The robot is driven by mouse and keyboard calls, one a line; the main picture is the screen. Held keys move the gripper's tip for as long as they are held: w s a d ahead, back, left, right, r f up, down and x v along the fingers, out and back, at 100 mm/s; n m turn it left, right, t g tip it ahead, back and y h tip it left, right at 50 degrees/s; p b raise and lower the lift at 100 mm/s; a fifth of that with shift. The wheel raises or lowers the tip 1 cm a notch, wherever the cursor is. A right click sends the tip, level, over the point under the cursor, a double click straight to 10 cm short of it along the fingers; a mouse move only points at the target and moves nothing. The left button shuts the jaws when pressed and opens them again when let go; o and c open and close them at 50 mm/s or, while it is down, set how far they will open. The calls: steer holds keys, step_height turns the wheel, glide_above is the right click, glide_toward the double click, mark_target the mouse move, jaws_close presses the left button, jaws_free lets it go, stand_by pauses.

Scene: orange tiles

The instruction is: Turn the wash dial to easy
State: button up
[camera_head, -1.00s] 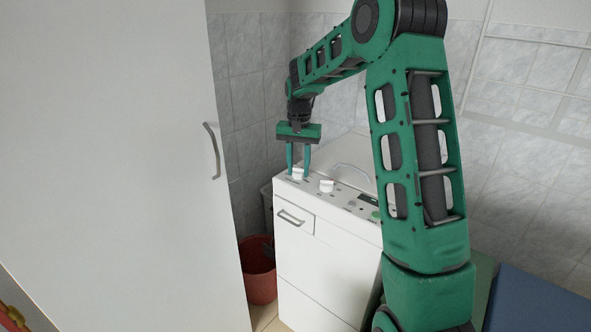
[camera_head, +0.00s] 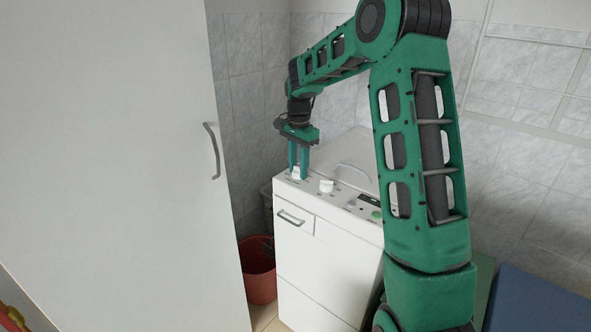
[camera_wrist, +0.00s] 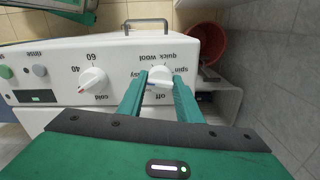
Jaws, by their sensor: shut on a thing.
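The washing machine (camera_head: 320,245) is a white box with its control panel on top. The wash dial (camera_wrist: 159,74) is a white knob with words around it; I read "quick wool", "spin" and "off", and a partly hidden word ending like "easy". My gripper (camera_wrist: 160,84) is shut on this dial, one green finger on each side. The fingers partly cover the dial and its labels, so I cannot tell exactly which mark it points at. In the head view, my gripper (camera_head: 298,172) comes down from above onto the dial at the panel's left end.
A second white dial (camera_wrist: 92,81), marked 40, 60 and cold, sits beside the wash dial. Round buttons (camera_wrist: 40,70) lie further along the panel. A tall white cabinet (camera_head: 120,170) stands at left, a red bucket (camera_head: 258,272) between it and the machine. Tiled walls close the corner.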

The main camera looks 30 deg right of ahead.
mark_target(298, 168)
stand_by(0.4)
steer(key=o, duration=1)
steer(key=shift+o, duration=0.2)
steer(key=shift+r, duration=0.1)
step_height(298, 168, up, 10)
steer(key=shift+r, duration=0.25)
